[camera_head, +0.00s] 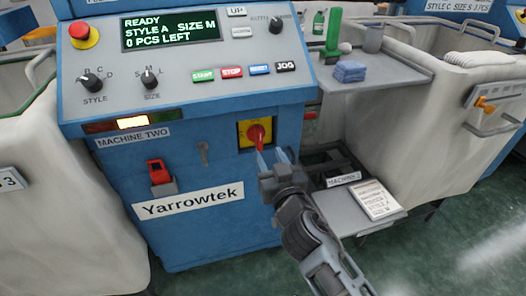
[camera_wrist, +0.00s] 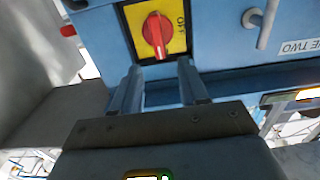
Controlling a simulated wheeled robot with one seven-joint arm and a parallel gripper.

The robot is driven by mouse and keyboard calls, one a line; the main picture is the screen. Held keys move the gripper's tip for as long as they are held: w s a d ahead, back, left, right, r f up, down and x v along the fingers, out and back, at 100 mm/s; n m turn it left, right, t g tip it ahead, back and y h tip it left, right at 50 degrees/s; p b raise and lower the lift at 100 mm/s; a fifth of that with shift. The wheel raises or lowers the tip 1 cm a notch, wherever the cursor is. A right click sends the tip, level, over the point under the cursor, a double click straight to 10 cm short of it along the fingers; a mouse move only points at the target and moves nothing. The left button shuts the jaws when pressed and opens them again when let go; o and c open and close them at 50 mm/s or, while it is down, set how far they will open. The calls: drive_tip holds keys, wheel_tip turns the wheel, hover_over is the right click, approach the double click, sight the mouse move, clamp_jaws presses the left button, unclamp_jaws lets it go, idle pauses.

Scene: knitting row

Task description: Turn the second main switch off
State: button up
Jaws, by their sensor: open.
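The main switch (camera_head: 257,134) of machine two is a red rotary handle on a yellow plate, low on the right of the blue front. In the wrist view the red handle (camera_wrist: 156,36) stands roughly upright, slightly tilted, with OFF printed to its right. My gripper (camera_head: 271,160) is open and just in front of the switch, from below right in the head view. In the wrist view the two fingers of my gripper (camera_wrist: 160,78) lie below the handle, either side of its line. I see no contact. The machine two label (camera_head: 133,138) is left of the switch.
The control panel (camera_head: 190,85) with knobs, buttons and a READY display overhangs the switch. A red-topped lever (camera_head: 156,172) and a grey key-like handle (camera_head: 203,152) are to the left. A shelf (camera_head: 375,75) with a blue cloth and a low tray (camera_head: 345,213) are to the right.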

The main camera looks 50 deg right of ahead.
sight(261, 138)
drive_tip(key=shift+p+x, duration=0.95)
drive_tip(key=shift+x, duration=3)
drive_tip(key=shift+c, duration=0.2)
clamp_jaws()
